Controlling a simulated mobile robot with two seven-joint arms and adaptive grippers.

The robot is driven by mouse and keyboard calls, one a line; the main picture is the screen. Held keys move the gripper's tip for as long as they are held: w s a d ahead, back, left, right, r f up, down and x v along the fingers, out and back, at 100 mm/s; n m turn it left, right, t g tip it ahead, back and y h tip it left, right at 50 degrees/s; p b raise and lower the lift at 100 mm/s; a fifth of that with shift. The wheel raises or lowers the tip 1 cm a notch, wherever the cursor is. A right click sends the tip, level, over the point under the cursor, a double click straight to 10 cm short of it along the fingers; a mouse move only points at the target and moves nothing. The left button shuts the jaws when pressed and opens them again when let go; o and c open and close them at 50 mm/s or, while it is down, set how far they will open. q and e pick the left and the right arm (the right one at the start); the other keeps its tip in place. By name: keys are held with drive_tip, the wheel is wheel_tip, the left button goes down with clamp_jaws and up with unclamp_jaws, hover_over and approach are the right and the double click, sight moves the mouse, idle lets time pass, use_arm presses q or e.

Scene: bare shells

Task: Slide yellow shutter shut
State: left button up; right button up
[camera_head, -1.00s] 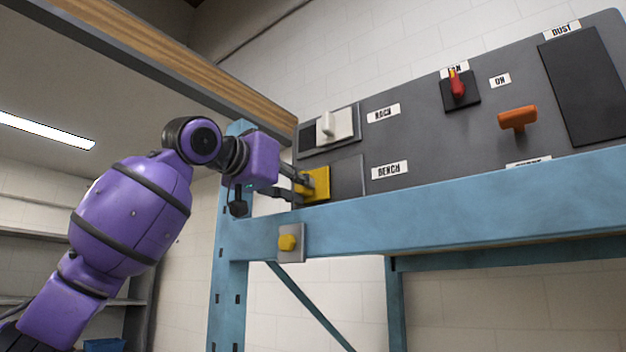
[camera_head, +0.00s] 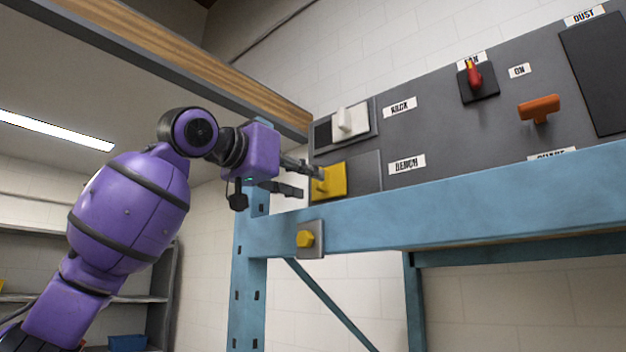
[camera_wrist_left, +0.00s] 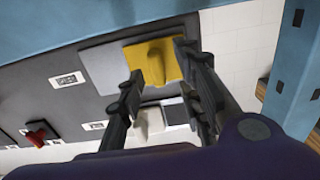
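The yellow shutter (camera_head: 333,182) with its raised yellow grip sits at the left part of its grey plate, beside the BENCH label; bare plate shows to its right. My left gripper (camera_head: 312,181) is at the shutter's left side, its fingers apart and pointing at the panel. The upper finger overlaps the shutter in the head view. In the left wrist view the yellow shutter (camera_wrist_left: 168,73) shows between and beyond the open fingers (camera_wrist_left: 157,59), with its grip between them. I cannot tell whether a finger touches it. My right gripper is out of view.
A white shutter (camera_head: 351,121) sits just above, by the RACK label. A red switch (camera_head: 474,77) and orange handle (camera_head: 540,107) are farther right. A blue beam (camera_head: 470,200) runs below the panel, bearing a yellow knob (camera_head: 306,239). A wooden beam (camera_head: 200,62) passes overhead.

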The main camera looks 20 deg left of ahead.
use_arm(q)
drive_tip(key=v, duration=0.9)
drive_tip(key=shift+w, duration=0.15)
